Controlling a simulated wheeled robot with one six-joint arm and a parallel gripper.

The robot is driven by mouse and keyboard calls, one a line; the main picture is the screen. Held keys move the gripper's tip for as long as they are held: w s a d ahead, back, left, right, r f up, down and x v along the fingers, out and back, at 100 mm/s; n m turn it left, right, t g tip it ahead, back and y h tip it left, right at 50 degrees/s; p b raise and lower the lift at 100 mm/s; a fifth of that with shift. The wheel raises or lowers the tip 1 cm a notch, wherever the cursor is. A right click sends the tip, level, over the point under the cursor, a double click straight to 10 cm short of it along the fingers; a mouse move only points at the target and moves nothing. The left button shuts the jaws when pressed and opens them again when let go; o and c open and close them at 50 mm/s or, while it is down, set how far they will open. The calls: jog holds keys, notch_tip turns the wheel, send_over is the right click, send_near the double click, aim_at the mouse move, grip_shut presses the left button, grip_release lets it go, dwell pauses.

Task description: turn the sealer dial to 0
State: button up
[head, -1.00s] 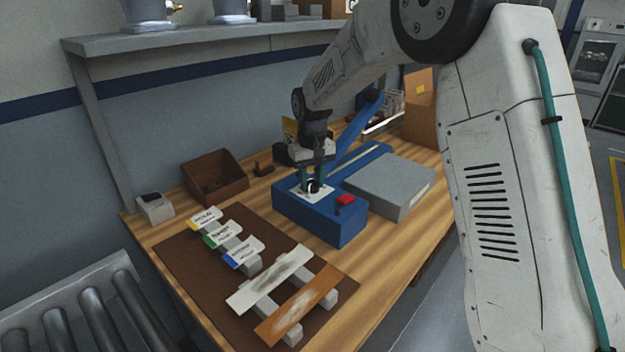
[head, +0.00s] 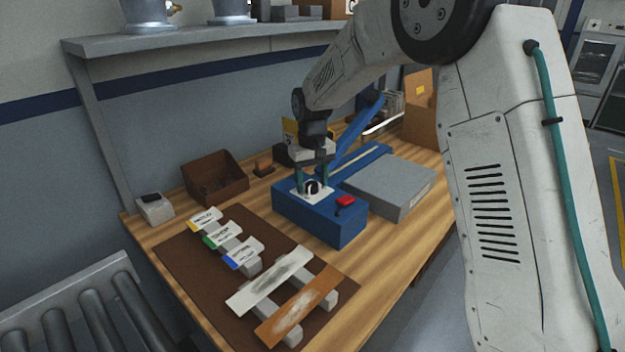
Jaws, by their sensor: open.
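The blue sealer (head: 328,221) stands on the wooden bench, with its long blue arm (head: 358,134) raised at the back. A white dial plate lies on its top face, and the black dial (head: 312,187) with a light mark sits on it. The dial's numbers are too small to read. A red switch (head: 346,200) is to the right of the dial. My gripper (head: 312,184) points down over the dial. Its teal fingers are open, one on each side of the dial; I cannot tell whether they touch it.
A grey box (head: 390,184) stands right beside the sealer. A brown bin (head: 214,177) and a small white device (head: 154,208) are at the back left. A brown mat (head: 190,262) holds several tags and two strips on blocks. A shelf (head: 200,38) hangs above.

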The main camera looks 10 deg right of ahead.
aim_at(312, 182)
notch_tip(312, 182, up, 8)
jog(key=shift+f, duration=0.1)
dwell(0.4)
jog(key=shift+s+d+f+g, duration=0.2)
jog(key=shift+s+f+g, duration=0.2)
jog(key=shift+s+f, duration=0.7)
jog(key=s, duration=0.3)
jog(key=shift+d+r, duration=0.15)
jog(key=shift+d, duration=0.15)
jog(key=s+d+r, duration=0.2)
jog(key=s, duration=1)
jog(key=s+d+r+m+t, duration=0.1)
jog(key=s+d+r, duration=0.1)
jog(key=s, duration=1)
jog(key=s+d+r+m+t, duration=0.1)
jog(key=s+d, duration=0.3)
jog(key=s, duration=0.9)
jog(key=shift+r, duration=0.9)
